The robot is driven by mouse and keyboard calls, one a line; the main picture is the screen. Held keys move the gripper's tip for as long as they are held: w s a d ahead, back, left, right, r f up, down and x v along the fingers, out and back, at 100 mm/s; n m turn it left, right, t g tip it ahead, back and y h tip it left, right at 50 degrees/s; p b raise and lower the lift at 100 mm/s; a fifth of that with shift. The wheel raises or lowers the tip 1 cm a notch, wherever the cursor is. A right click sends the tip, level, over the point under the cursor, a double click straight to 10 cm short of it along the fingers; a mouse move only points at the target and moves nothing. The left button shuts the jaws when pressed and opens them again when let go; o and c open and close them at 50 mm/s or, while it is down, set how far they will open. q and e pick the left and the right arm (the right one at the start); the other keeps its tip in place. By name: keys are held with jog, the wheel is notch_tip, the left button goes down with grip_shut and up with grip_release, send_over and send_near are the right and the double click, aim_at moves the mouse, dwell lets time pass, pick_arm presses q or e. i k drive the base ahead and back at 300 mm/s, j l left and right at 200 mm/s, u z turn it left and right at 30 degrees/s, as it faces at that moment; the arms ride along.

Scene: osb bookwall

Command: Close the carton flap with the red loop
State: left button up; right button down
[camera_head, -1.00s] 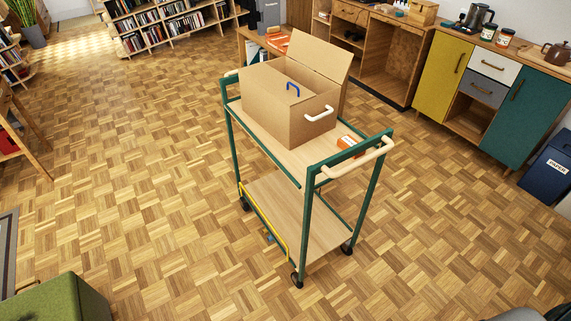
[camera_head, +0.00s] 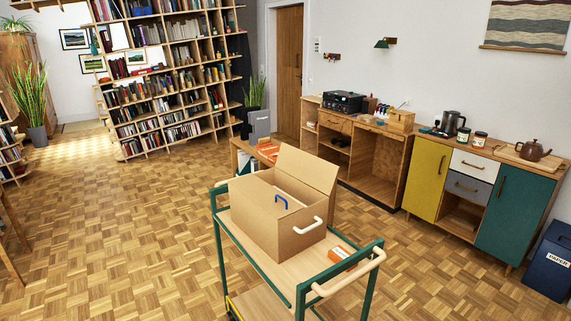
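An open cardboard carton (camera_head: 258,222) stands on the upper shelf of a trolley. A large flap (camera_head: 311,167) stands raised at its far side and leans outward. A blue loop (camera_head: 281,201) shows near the top of the carton; I cannot tell exactly which panel it is fixed to. A white loop handle (camera_head: 308,227) sits on the carton's right end. No red loop is visible; the raised flap's outer face is hidden from here. Neither of my grippers is in view.
The trolley has a green frame (camera_head: 218,245) and pale handles; an orange-and-white box (camera_head: 339,255) lies on its top shelf. A low wooden unit stands behind it. A desk and a sideboard (camera_head: 425,180) line the right wall. Parquet floor (camera_head: 130,240) is free to the left.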

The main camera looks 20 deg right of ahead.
aim_at(320, 174)
jog(key=i+l+u, duration=0.15)
jog(key=l, duration=0.45)
jog(key=i+l+u, duration=0.2)
jog(key=l, duration=0.4)
jog(key=i+l+u, duration=0.15)
jog(key=l, duration=0.5)
jog(key=l+u, duration=0.2)
jog(key=l, duration=0.45)
jog(key=l+u, duration=0.1)
jog(key=l, duration=0.3)
jog(key=l+u, duration=0.15)
jog(key=l, duration=0.3)
jog(key=k+l+u, duration=0.1)
jog(key=l, duration=0.3)
jog(key=k+l+u, duration=0.15)
jog(key=l, duration=0.25)
jog(key=l+u, duration=0.1)
jog(key=l, duration=0.3)
jog(key=k+l+u, duration=0.15)
jog(key=l, duration=0.25)
jog(key=k+l+u, duration=0.1)
jog(key=l, duration=0.3)
